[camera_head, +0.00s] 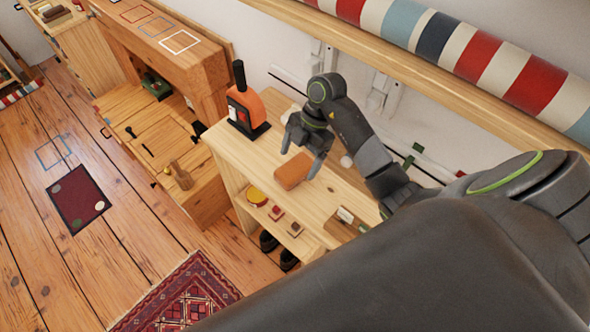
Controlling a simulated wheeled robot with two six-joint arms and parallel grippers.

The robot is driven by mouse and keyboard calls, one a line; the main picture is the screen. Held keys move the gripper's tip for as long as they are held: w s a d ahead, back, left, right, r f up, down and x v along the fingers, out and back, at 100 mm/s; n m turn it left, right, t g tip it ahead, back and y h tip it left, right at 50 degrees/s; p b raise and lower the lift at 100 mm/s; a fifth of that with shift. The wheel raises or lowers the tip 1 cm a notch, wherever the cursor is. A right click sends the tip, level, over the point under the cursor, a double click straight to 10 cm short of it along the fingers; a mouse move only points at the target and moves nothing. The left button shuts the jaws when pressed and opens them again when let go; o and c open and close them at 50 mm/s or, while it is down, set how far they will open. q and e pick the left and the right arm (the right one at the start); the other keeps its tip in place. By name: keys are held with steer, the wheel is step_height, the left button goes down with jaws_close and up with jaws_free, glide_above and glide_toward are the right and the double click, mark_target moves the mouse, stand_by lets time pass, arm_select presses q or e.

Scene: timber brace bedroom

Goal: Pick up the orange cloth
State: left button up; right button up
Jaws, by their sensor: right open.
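The orange cloth (294,171) looks like a small folded, flat pad. It lies on the pale wooden top of a low shelf unit (340,185). My right gripper (300,161) is open, fingers pointing down at the cloth. One fingertip is beyond the cloth's far left side and the other is by its right end. I cannot tell whether either finger touches it. My left gripper is out of view.
An orange and black upright object (246,106) stands left of the gripper. A small block (345,215) lies at the shelf top's near right. Small items (276,212) sit on the lower shelf. A striped roll (480,62) lies above, behind my arm.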

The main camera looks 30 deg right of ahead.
mark_target(296, 166)
steer(key=shift+w+a+f+p, duration=0.1)
steer(key=shift+a+f+p, duration=0.1)
steer(key=shift+f, duration=0.45)
steer(key=shift+w+a+f+p, duration=0.1)
steer(key=shift+f+p, duration=0.1)
steer(key=shift+f, duration=0.4)
steer(key=shift+s+a+f, duration=0.1)
steer(key=shift+a+f, duration=0.15)
steer(key=shift+f, duration=0.55)
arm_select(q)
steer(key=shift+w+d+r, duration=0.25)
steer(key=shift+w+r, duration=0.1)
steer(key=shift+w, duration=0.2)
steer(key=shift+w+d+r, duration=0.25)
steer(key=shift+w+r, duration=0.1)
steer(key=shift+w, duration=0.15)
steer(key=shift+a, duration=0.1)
arm_select(e)
steer(key=shift+f, duration=0.2)
steer(key=c, duration=1.1)
